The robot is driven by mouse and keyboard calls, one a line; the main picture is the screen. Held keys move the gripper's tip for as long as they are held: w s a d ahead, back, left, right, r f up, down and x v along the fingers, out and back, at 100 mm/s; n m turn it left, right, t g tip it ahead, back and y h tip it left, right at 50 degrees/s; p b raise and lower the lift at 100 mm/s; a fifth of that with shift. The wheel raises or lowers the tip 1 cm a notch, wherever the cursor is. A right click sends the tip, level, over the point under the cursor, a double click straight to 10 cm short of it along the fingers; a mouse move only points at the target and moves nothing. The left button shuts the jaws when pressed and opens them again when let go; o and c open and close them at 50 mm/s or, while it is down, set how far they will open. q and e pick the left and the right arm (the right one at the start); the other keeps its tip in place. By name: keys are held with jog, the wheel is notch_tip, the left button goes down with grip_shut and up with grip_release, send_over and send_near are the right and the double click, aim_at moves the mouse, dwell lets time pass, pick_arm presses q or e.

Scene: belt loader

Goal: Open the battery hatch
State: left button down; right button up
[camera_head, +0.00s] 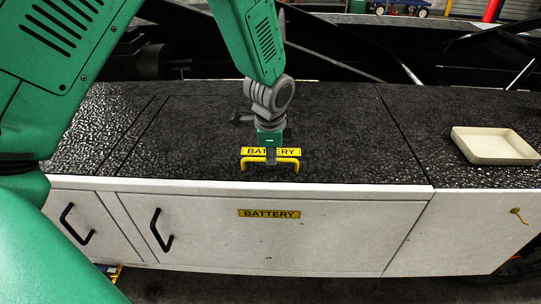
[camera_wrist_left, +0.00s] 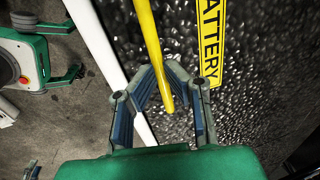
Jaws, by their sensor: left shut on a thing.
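The battery hatch (camera_head: 340,130) is a black, textured panel in the top of the white cabinet, and it lies flat. Near its front edge is a yellow handle (camera_head: 293,162) below a yellow BATTERY label (camera_head: 288,152). My left gripper (camera_head: 271,160) reaches down from above onto the middle of the handle and is shut on it. In the left wrist view the yellow handle (camera_wrist_left: 150,45) runs in between the fingers (camera_wrist_left: 160,92), beside the BATTERY label (camera_wrist_left: 211,40). My right gripper does not show.
The white front has a second BATTERY label (camera_head: 269,214) and black door handles (camera_head: 160,230). A shallow beige tray (camera_head: 493,148) stands on the black top at right. Dark bars and machinery (camera_head: 330,50) cross behind the cabinet.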

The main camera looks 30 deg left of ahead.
pick_arm(q)
jog(key=shift+s+a, duration=0.3)
jog(key=shift+w+a+r+p, duration=0.15)
jog(key=shift+r+p, duration=0.1)
jog(key=shift+p, duration=0.25)
jog(key=c, duration=1.7)
grip_release()
jog(key=shift+s+a+r, duration=0.1)
jog(key=shift+s+a, duration=0.1)
jog(key=shift+a, duration=0.1)
jog(key=shift+o, duration=0.5)
jog(key=shift+a, duration=0.2)
jog(key=shift+w, duration=0.15)
jog(key=shift+d, duration=0.2)
jog(key=v, duration=1.1)
jog(key=shift+r, duration=0.35)
